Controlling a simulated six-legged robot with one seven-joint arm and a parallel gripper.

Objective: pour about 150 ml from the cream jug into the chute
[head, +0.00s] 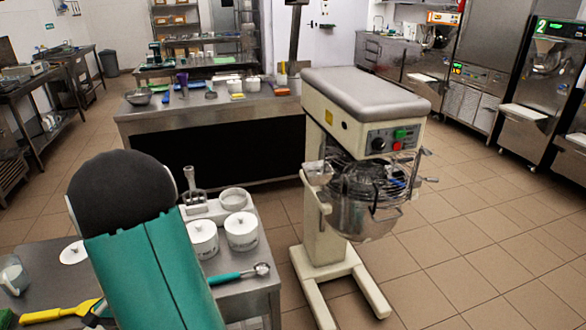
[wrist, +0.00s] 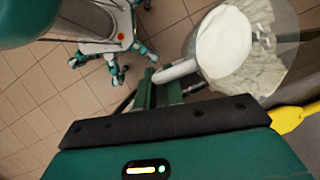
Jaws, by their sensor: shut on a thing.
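The cream jug (wrist: 240,45) is a clear vessel with white cream in it, at the upper right of the wrist view. My gripper (wrist: 165,85) is shut on its pale handle. The cream seems to stay inside the jug. A clear jug (head: 14,274) shows at the left edge of the head view; I cannot tell whether it is the same one. My gripper is not clearly visible there. A small metal chute (head: 318,172) sits at the left side of the mixer's wire guard, well away from that jug.
The stand mixer (head: 365,90) stands beyond the near table (head: 245,290). That table holds lidded white tubs (head: 203,240), a teal-handled scoop (head: 240,273) and a yellow-handled tool (head: 60,312). A long counter (head: 205,115) stands behind. Floor right of the mixer is clear.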

